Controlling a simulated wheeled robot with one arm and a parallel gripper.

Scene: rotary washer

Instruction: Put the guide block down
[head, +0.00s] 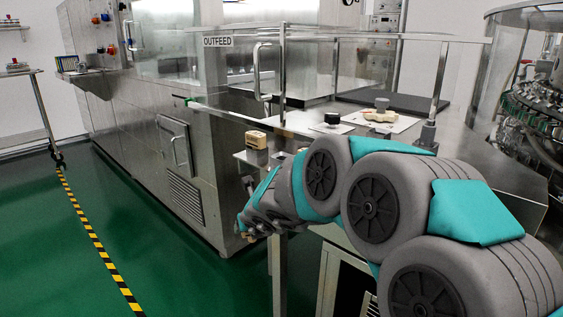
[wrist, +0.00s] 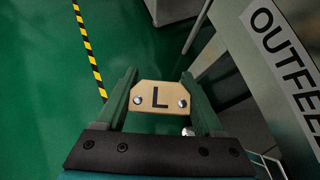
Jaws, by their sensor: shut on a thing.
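A tan guide block (wrist: 158,91) with a black letter L and a round screw on each side shows in the wrist view. My gripper (wrist: 160,82) is shut on it, with a green finger on either side. Green floor shows behind the block, so it is held in the air. In the head view my gripper (head: 246,222) is low, left of the steel table's near corner, and the held block cannot be made out there.
A black knob-like part (head: 332,119) and a pale part (head: 380,114) lie on white plates on the table. A clear guard (head: 350,65) and the machine with the OUTFEED sign (head: 217,41) stand behind. Floor on the left is open, with striped tape (head: 88,232).

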